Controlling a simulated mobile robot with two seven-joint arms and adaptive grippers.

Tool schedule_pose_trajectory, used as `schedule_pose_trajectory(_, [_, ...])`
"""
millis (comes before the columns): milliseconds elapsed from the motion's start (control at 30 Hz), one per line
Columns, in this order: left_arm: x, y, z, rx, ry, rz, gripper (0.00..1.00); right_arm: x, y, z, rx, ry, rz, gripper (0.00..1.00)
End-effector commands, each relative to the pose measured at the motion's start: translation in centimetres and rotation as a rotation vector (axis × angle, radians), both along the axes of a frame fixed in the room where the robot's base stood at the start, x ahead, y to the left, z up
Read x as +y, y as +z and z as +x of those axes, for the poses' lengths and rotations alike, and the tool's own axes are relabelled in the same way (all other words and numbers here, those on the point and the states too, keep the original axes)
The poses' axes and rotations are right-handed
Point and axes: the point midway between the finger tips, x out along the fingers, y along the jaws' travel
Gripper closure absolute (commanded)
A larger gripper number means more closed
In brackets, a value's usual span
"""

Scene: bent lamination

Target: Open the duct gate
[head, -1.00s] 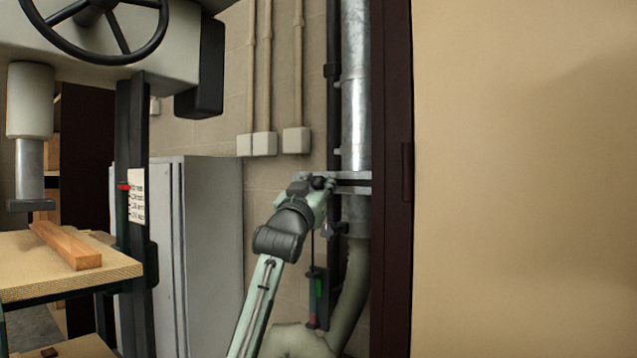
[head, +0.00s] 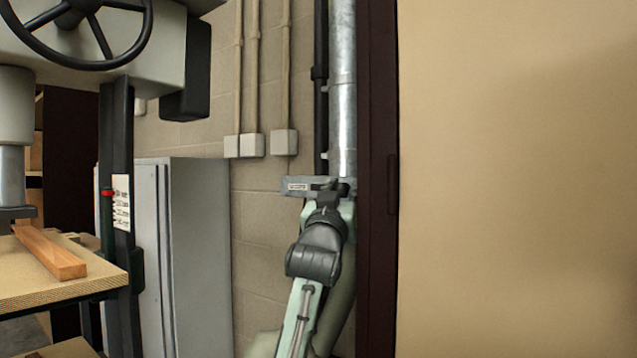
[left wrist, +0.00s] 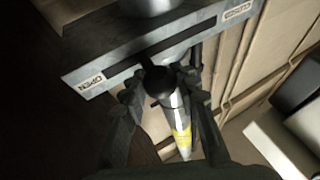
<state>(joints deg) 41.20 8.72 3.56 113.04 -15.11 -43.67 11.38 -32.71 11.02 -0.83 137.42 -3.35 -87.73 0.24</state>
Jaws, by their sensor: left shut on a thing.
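The duct gate (head: 299,186) is a grey slotted plate crossing the metal duct (head: 343,95). In the left wrist view the gate plate (left wrist: 120,50) carries an OPEN label (left wrist: 91,80) at its left end and a CLOSED label (left wrist: 238,10) at its right end. A black round knob (left wrist: 158,81) stands at the slot, nearer the OPEN label. My left gripper (left wrist: 160,92) is shut on the knob, with a finger on each side. In the head view the left gripper (head: 328,194) is in front of the duct and hides the knob. The right gripper is not in view.
A dark door frame (head: 378,250) and a tan panel (head: 515,180) stand close on the right. A grey cabinet (head: 197,250) is left of my arm. A drill press with a wooden table (head: 60,283) stands farther left.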

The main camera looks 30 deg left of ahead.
Motion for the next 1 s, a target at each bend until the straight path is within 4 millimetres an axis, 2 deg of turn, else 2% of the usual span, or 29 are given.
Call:
schedule_pose_trajectory(133, [-1.17, -0.19, -0.06, 0.006, 0.004, 0.002, 1.00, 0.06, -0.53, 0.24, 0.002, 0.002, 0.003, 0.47])
schedule_pose_trajectory(400, [-1.16, -0.25, -0.06, 0.006, 0.005, 0.004, 1.00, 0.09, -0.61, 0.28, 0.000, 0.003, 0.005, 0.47])
schedule_pose_trajectory(433, [-1.15, -0.25, -0.07, 0.007, 0.005, 0.003, 0.69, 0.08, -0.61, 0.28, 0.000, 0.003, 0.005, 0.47])
schedule_pose_trajectory(600, [-1.15, -0.18, -0.08, 0.005, 0.005, 0.002, 0.49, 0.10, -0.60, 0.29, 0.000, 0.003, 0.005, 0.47])
schedule_pose_trajectory(867, [-1.20, -0.09, -0.13, 0.003, 0.003, 0.001, 0.49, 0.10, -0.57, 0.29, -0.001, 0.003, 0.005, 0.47])
schedule_pose_trajectory(1000, [-1.50, -0.42, -0.93, 0.000, 0.002, 0.001, 0.49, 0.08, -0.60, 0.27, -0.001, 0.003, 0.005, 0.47])
